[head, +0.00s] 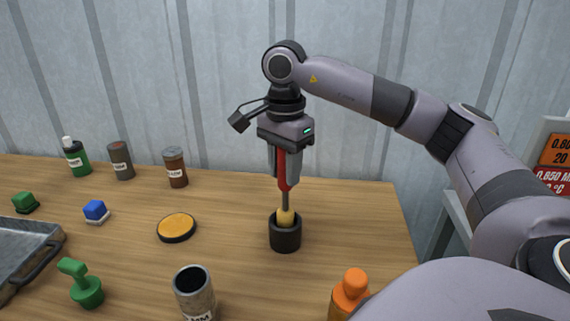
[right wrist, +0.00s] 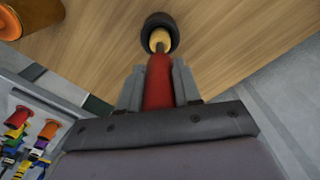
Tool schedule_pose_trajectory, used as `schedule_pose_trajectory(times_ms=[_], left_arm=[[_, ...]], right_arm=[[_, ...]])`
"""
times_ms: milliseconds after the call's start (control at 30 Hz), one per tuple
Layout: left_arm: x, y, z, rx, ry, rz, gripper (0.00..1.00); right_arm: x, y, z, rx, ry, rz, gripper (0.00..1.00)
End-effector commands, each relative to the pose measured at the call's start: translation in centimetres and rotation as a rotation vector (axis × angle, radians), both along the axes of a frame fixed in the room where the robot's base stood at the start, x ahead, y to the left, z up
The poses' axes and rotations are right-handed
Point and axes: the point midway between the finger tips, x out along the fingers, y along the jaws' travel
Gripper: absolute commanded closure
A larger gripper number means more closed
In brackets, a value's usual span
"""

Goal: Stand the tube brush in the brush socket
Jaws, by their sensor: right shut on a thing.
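The tube brush (head: 285,202) has a red handle, a grey shaft and a yellowish head. It stands about upright, its head at the mouth of the dark cylindrical brush socket (head: 286,238) on the table. How deep the head sits is hidden by the socket wall. My right gripper (head: 284,172) is shut on the red handle above the socket. In the right wrist view, the red handle (right wrist: 159,82) lies between the two grey fingers, and the yellow head meets the dark socket (right wrist: 160,24). My left gripper is not in view.
An orange-and-black round pad (head: 177,227) lies left of the socket. A grey metal can (head: 194,292) and an orange-capped bottle (head: 350,293) stand in front. Green and blue pieces, a metal tray (head: 22,250) and several containers are farther left. Table right of the socket is clear.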

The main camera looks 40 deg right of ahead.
Motion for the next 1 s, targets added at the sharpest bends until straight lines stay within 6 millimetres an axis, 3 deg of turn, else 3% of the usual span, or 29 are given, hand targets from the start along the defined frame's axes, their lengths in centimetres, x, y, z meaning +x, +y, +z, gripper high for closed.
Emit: schedule_pose_trajectory(times_ms=[433, 467, 500, 533, 833, 1000], left_arm=[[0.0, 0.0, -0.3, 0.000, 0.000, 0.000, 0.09], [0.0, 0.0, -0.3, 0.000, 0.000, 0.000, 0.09], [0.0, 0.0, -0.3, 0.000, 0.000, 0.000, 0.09], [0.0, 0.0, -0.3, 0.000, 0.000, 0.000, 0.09], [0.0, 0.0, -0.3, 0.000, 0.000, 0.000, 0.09], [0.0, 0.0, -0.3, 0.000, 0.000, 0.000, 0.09]], right_arm=[[0.0, 0.0, -0.4, 0.000, 0.000, 0.000, 0.97], [0.0, 0.0, -0.4, 0.000, 0.000, 0.000, 0.57], [0.0, 0.0, -0.4, 0.000, 0.000, 0.000, 0.44], [0.0, 0.0, -0.4, 0.000, 0.000, 0.000, 0.37], [0.0, 0.0, -0.3, 0.000, 0.000, 0.000, 0.37], [0.1, 0.0, 1.6, 0.001, -0.004, 0.000, 0.37]])
